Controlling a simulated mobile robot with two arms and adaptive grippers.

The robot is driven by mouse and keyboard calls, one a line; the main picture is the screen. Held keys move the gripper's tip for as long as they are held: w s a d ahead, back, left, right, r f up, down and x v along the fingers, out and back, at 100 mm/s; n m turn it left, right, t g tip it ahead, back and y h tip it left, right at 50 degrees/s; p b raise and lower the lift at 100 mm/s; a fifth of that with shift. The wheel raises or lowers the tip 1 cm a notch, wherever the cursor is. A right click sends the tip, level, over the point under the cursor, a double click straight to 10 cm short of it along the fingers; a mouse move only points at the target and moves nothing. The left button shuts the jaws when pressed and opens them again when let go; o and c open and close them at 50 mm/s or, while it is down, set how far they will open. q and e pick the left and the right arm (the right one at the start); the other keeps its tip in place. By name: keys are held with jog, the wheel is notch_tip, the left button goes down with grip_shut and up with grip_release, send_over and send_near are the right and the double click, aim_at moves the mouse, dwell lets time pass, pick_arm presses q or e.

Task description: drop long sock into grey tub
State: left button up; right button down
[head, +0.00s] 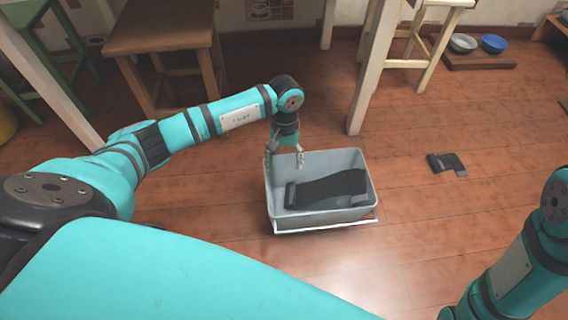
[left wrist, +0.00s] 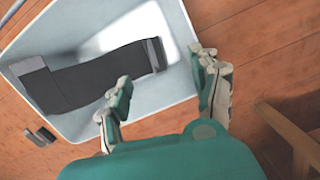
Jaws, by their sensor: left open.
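The grey tub (head: 272,180) stands on the floor in the middle of the head view. A long dark sock (head: 328,188) lies inside it, stretched across the bottom, and shows in the left wrist view too (left wrist: 95,78). My left gripper (head: 285,160) is at the tub's far left rim, pointing down. It is open and empty, with its fingers (left wrist: 165,95) apart and the sock clear of them. My right gripper is out of view; only part of the right arm shows at the right edge.
A small dark folded sock-like item (head: 446,164) lies on the floor right of the tub. Wooden stools (head: 165,30) and table legs stand behind. Grey (head: 463,43) and blue bowls (head: 493,43) sit at the back right. The floor right of the tub is mostly free.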

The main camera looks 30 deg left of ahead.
pick_arm(q)
notch_tip(320, 180, up, 10)
jog(key=w, duration=0.1)
jog(key=shift+w+a, duration=0.2)
jog(key=shift+a, duration=0.1)
